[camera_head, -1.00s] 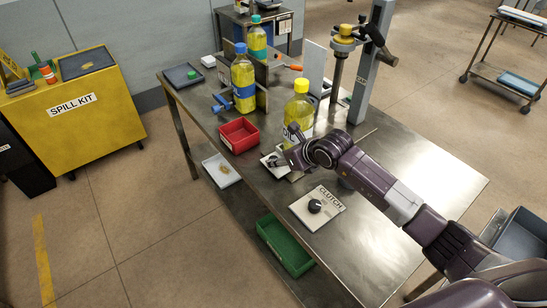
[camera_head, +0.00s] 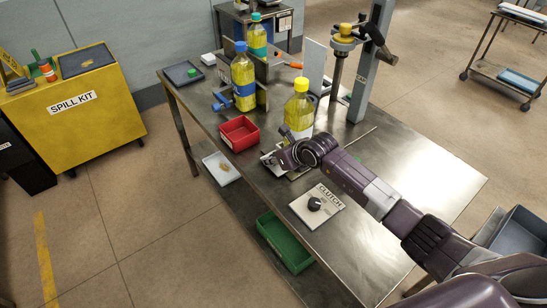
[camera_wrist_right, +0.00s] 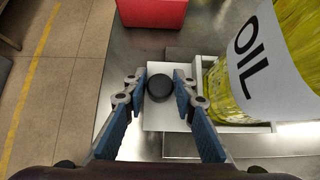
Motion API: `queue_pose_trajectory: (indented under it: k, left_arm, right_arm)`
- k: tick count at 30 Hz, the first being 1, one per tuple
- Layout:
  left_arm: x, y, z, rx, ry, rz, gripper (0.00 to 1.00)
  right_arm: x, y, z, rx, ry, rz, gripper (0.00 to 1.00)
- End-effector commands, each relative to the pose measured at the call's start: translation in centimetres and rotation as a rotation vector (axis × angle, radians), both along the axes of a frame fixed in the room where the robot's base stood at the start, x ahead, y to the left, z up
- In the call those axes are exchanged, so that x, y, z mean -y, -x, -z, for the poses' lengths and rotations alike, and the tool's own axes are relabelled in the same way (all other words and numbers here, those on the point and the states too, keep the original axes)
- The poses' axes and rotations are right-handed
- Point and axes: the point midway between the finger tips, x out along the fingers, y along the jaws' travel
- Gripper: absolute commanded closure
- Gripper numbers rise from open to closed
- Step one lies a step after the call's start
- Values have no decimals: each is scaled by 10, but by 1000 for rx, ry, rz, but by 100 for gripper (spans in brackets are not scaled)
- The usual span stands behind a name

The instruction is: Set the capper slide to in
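A black round knob (camera_wrist_right: 160,88) on a white plate (camera_wrist_right: 166,123) shows in the right wrist view, beside the yellow oil bottle (camera_wrist_right: 262,70). I take it to be the slide's knob; no slide label is readable. My right gripper (camera_wrist_right: 160,82) is open, with one blue-padded finger on each side of the knob; I cannot tell whether either touches it. In the head view my right gripper (camera_head: 277,158) is low over the plate and largely hides it. The yellow-capped bottle (camera_head: 299,107) stands upright just behind. My left gripper is not in view.
A red bin (camera_head: 239,133) is left of the gripper. A plate marked CLUTCH (camera_head: 327,199) with a black dial (camera_head: 314,204) lies in front. The capper column (camera_head: 368,70) stands behind the bottle. The table's right part is clear.

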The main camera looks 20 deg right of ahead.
Motion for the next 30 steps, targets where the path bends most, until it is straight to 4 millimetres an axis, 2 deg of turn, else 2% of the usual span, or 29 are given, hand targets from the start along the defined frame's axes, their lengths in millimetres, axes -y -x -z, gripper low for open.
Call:
queue_pose_trajectory:
  k: [1,6,19,23,30]
  left_arm:
    - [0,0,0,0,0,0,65]
    - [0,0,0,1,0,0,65]
    - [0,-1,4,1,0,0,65]
    - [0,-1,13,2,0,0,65]
    - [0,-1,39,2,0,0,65]
  right_arm:
    - [0,0,0,0,0,0,83]
    - [0,0,0,0,0,0,100]
    - [6,-1,2,0,2,1,100]
    - [17,-6,3,0,3,3,100]
    - [52,-18,5,2,5,4,100]
